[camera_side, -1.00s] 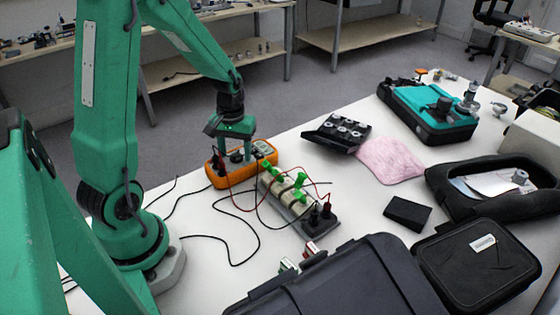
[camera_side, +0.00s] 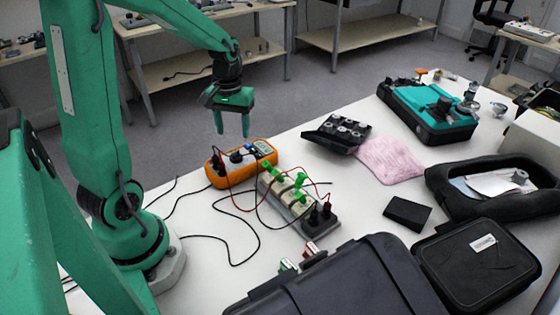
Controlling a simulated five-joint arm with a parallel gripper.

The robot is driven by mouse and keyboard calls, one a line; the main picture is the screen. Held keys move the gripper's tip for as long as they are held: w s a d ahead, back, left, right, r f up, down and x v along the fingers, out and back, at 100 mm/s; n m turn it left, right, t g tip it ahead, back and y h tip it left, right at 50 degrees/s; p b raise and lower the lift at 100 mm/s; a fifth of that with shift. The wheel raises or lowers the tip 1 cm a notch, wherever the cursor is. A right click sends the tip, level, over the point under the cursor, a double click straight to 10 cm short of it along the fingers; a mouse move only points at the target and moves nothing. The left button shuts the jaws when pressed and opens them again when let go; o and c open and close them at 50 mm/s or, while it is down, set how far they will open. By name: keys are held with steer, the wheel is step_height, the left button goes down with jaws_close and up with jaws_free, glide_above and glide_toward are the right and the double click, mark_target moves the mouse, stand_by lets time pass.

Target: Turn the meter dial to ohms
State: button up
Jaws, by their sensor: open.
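The orange meter (camera_side: 242,163) lies on the white table with its display at the right end. Its dark dial (camera_side: 237,156) is in view on its face, but the setting it points to is too small to read. My gripper (camera_side: 232,125) is open and empty. It hangs in the air above the meter, with its two green fingers pointing down and apart from the dial. Black and red leads run from the left end of the meter.
A block with green clips (camera_side: 290,195) stands just in front of the meter, with leads around it. A black tray of round parts (camera_side: 340,132), a pink cloth (camera_side: 390,160) and a teal-and-black case (camera_side: 430,108) lie to the right. A large dark case (camera_side: 345,280) fills the front.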

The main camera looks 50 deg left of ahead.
mark_target(235, 155)
steer(key=shift+s+d, duration=0.2)
steer(key=shift+s, duration=0.05)
steer(key=shift+f, duration=3.85)
steer(key=c, duration=1)
